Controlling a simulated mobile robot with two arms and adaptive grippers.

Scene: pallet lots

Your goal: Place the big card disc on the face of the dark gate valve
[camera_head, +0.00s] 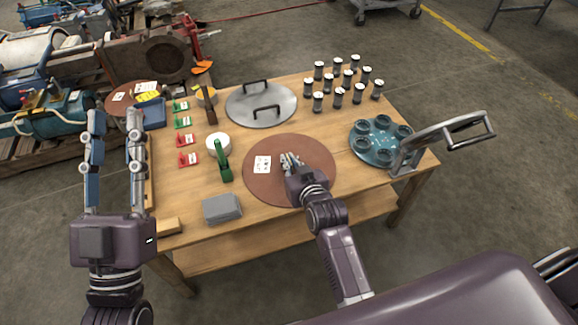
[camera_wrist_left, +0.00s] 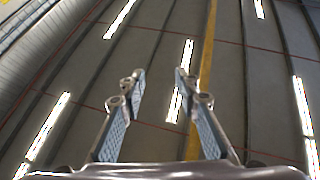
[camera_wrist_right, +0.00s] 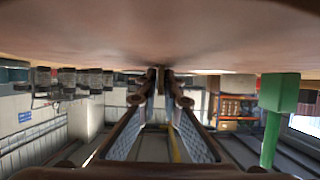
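The big card disc (camera_head: 316,163) is a flat brown round with a white label, lying on the wooden table's front half. My right gripper (camera_head: 291,161) is low over its middle. In the right wrist view its fingertips (camera_wrist_right: 161,80) are drawn close around a small dark piece that meets the brown surface. The head view hides this contact behind the gripper. My left gripper (camera_head: 115,125) is raised left of the table, open and empty; its spread fingers also show in the left wrist view (camera_wrist_left: 155,85). The dark gate valve (camera_head: 152,62) appears rusty and brown, on the pallet at the upper left.
The table (camera_head: 262,222) also holds a grey lid (camera_head: 244,106), several dark jars (camera_head: 338,98), a teal flange (camera_head: 379,157), a green-handled tool (camera_head: 222,165), and a grey block (camera_head: 221,209). Another brown disc (camera_head: 117,105) is at the left.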

